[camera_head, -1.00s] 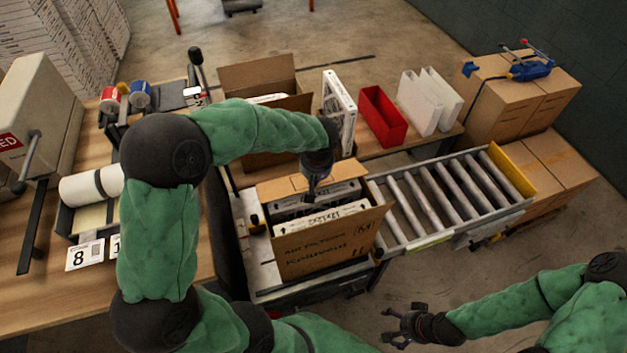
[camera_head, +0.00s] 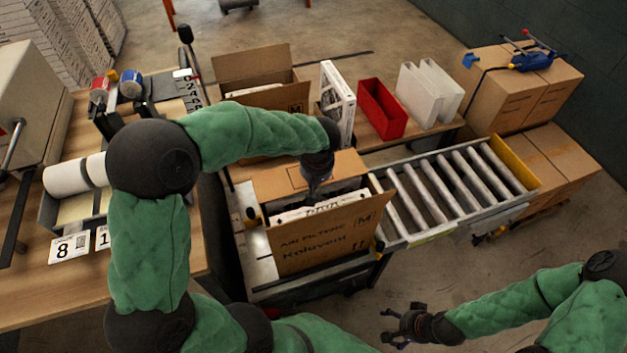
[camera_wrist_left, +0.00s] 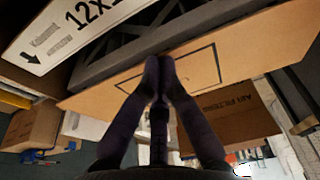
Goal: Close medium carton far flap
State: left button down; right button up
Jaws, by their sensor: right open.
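The medium carton (camera_head: 325,240) stands open-topped at the near end of the roller conveyor, with white-edged filters (camera_head: 318,207) inside. Its far flap (camera_head: 283,184) is a brown panel tilted up and leaning over the far part of the opening, covering part of the filters. My left gripper (camera_head: 316,188) is above the carton at that flap. In the left wrist view its fingertips (camera_wrist_left: 160,62) are together, in front of the flap (camera_wrist_left: 205,85); contact is hard to tell. My right gripper (camera_head: 398,325) is open and empty, away from the carton at lower right.
Behind are another open carton (camera_head: 250,68), an upright white filter (camera_head: 338,103), a red bin (camera_head: 381,108) and white holders (camera_head: 428,95). The roller conveyor (camera_head: 455,188) to the right is empty. Stacked boxes (camera_head: 545,165) stand beyond it.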

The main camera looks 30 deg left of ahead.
dwell(0.4)
pick_arm(q)
jog(key=shift+p+v, duration=0.45)
jog(key=shift+v, duration=0.4)
jog(key=shift+w+a+r+p, duration=0.15)
jog(key=shift+a+r+p, duration=0.1)
jog(key=shift+r+p, duration=0.25)
jog(key=v, duration=0.1)
jog(key=p+v, duration=0.1)
jog(key=v, duration=0.1)
jog(key=shift+w+a+p, duration=0.25)
jog(key=shift+w+p, duration=0.05)
jog(key=s+d+r+p, duration=0.2)
jog(key=s+d+r, duration=0.1)
jog(key=r, duration=0.5)
jog(key=shift+s+d+r, duration=0.25)
jog(key=shift+d, duration=0.35)
